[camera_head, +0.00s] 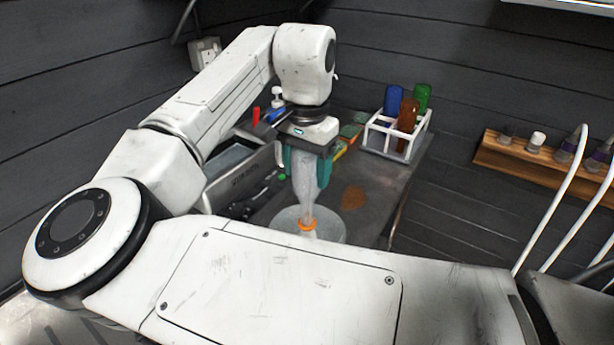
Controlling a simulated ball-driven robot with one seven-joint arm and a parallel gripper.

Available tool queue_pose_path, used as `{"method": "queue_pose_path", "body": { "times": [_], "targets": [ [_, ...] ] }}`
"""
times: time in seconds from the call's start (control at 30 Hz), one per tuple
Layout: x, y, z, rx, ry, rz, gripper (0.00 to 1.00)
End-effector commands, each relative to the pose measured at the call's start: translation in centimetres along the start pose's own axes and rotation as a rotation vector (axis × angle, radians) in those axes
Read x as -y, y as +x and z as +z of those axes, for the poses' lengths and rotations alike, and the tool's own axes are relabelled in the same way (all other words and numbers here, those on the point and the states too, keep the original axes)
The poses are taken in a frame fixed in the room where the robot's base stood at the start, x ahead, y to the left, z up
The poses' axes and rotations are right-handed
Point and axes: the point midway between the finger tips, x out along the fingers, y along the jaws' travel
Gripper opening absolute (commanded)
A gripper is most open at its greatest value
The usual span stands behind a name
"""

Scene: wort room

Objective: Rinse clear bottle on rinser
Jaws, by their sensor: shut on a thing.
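The clear bottle (304,182) is upside down in my gripper (308,165), which points straight down with its teal fingers on both sides of the bottle. An orange ring shows at the bottle's lower end, around the neck. The rinser (328,232), a round grey basin, is directly below, and the bottle's lower end overlaps it in the picture. I cannot tell whether the bottle touches the rinser. The rinser's front is hidden behind my arm.
A white rack (411,147) with blue, green and brown bottles stands at the back right of the bench. A grey box (243,178) is left of the bottle. Small coloured items lie behind. A brown patch (353,197) marks the bench. A wooden shelf (520,163) hangs on the right wall.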

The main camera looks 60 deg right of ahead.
Motion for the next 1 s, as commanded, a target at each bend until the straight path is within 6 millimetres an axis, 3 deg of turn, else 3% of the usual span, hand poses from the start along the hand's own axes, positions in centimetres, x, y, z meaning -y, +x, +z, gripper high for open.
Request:
{"method": "queue_pose_path", "body": {
  "times": [1.0],
  "targets": [
    [0.0,-2.0,0.0,0.0,0.0,0.001,0.29]
  ]
}}
